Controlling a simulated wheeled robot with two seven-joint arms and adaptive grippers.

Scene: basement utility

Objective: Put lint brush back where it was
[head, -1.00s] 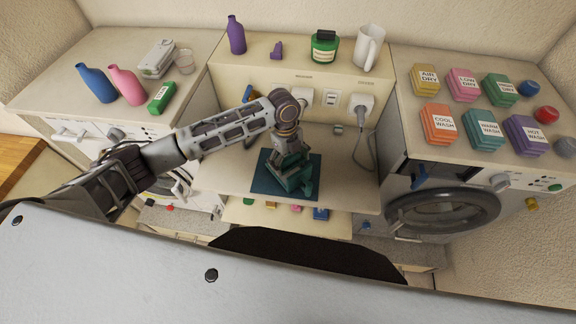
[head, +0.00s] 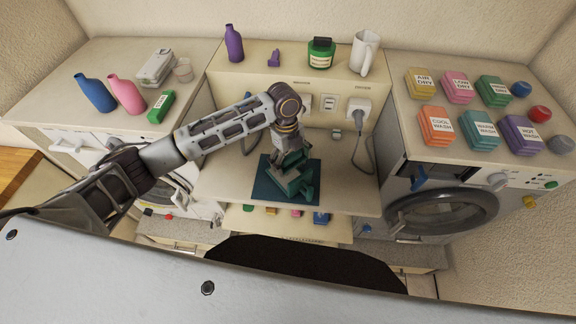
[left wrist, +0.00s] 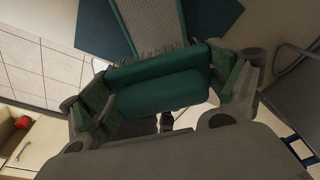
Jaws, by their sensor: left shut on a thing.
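My left gripper (head: 294,178) hangs over a dark teal mat (head: 259,190) on the middle shelf. It is shut on a green, block-like body, which I take to be the lint brush (left wrist: 160,92). In the left wrist view the brush lies crosswise between the two fingers of the gripper (left wrist: 165,95), with thin bristles along its far edge. Beyond it is a grey textured panel in a green frame (left wrist: 152,22), with the mat (left wrist: 205,14) around it. In the head view the gripper largely hides the brush. I cannot tell whether the brush touches the mat. My right gripper is not in view.
A shelf above holds a purple bottle (head: 234,44), a green jar (head: 320,54) and a white jug (head: 365,52). A plug with a cord (head: 358,108) hangs right of the mat. Blue (head: 96,94) and pink (head: 127,95) bottles stand left. Labelled blocks (head: 480,129) cover the right machine.

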